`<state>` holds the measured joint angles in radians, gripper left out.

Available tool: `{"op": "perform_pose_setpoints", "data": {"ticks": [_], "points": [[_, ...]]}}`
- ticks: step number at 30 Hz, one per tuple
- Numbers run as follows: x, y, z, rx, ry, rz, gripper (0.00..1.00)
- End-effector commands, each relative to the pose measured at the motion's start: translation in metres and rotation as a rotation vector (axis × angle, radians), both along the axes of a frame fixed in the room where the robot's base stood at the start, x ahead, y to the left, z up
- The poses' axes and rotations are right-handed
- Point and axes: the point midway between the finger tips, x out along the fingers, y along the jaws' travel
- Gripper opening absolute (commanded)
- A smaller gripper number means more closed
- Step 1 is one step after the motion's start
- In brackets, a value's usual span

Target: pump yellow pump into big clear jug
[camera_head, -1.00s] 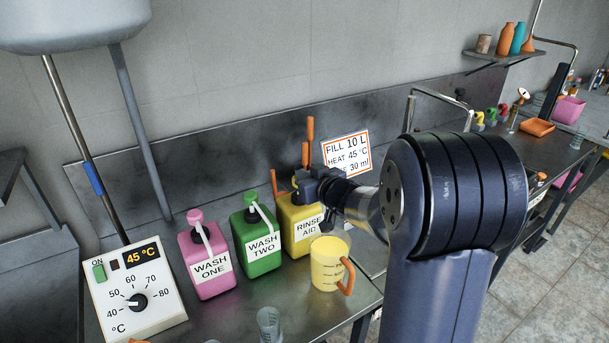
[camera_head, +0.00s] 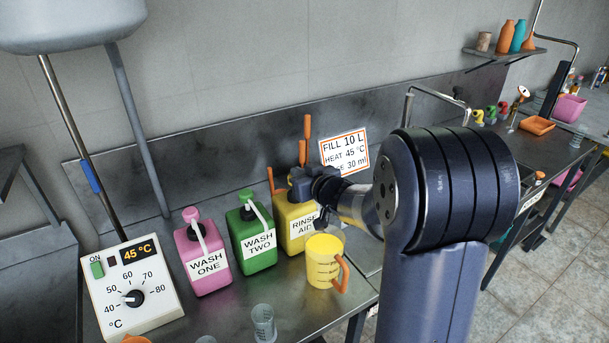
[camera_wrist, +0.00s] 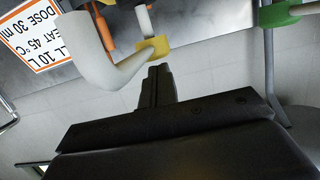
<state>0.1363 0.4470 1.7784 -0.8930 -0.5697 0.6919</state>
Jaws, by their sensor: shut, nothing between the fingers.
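The yellow rinse aid can (camera_head: 291,224) stands at the right end of the row of canisters. Its pump top is mostly hidden by my gripper (camera_head: 300,183) in the head view. In the wrist view the yellow pump head (camera_wrist: 153,48) with its white curved spout (camera_wrist: 92,48) is just beyond the tips of my gripper (camera_wrist: 157,72). The fingers are shut and hold nothing; I cannot tell whether they touch the head. The big jug (camera_head: 323,265), with an orange handle, stands upright in front of the yellow can and looks yellow almost to its rim.
A pink (camera_head: 204,259) and a green (camera_head: 252,238) pump can stand to the left. A heater box (camera_head: 133,290) reads 45 °C. A small clear cup (camera_head: 263,323) is at the front edge. A sign (camera_head: 343,152) stands behind.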

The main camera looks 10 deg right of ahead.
Motion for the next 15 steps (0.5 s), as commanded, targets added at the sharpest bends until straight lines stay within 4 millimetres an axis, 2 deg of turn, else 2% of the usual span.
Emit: {"op": "perform_pose_setpoints", "data": {"ticks": [1, 2, 4, 15], "points": [[0.001, 0.005, 0.017, -0.001, -0.003, 0.001, 0.0], [0.002, 0.007, 0.022, -0.001, -0.003, 0.001, 0.0], [-0.014, 0.0, 0.018, -0.001, -0.005, -0.005, 0.0], [-0.075, -0.02, 0.035, 0.0, -0.007, -0.005, 0.0]]}}
